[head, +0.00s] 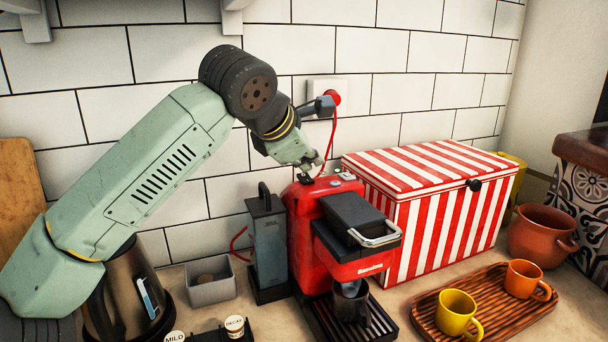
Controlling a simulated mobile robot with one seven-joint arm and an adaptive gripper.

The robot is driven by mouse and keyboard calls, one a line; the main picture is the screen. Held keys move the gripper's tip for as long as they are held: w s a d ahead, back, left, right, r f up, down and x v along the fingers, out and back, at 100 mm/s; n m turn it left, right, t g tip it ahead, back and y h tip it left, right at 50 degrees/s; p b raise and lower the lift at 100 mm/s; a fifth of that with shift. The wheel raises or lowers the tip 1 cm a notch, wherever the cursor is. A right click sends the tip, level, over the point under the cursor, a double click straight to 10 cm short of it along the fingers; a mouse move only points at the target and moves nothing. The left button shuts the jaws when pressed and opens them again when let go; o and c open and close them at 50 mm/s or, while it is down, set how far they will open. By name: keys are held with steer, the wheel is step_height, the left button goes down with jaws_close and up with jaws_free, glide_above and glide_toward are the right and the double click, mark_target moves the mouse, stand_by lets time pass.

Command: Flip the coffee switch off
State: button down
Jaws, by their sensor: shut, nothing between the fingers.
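A red coffee machine (311,237) stands on the counter in the head view, with a dark top and a silver handle at its front. Small switches or buttons (340,175) show on its top rear edge; their on or off position is too small to tell. My gripper (310,166) is shut and empty. It points down at the left part of the machine's top rear edge, close to the switches. I cannot tell whether the fingertips touch the machine. A dark metal cup (350,300) stands under the spout on the drip tray.
A red-and-white striped box (440,215) stands right beside the machine. A water tank (267,245) is close on its left. A red cord runs to a wall socket (328,93) behind. A wooden tray (480,318) holds yellow and orange cups. A kettle (125,295) stands at left.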

mark_target(310, 179)
steer(key=shift+f, duration=0.35)
steer(key=shift+r, duration=0.15)
steer(key=shift+r, duration=0.7)
steer(key=shift+s+d+r+p, duration=0.1)
steer(key=shift+s+r+p, duration=0.1)
steer(key=shift+r+p, duration=0.85)
steer(key=shift+s+d+r+p, duration=0.15)
steer(key=shift+r+p, duration=0.45)
steer(key=shift+r, duration=0.8)
steer(key=shift+a, duration=0.1)
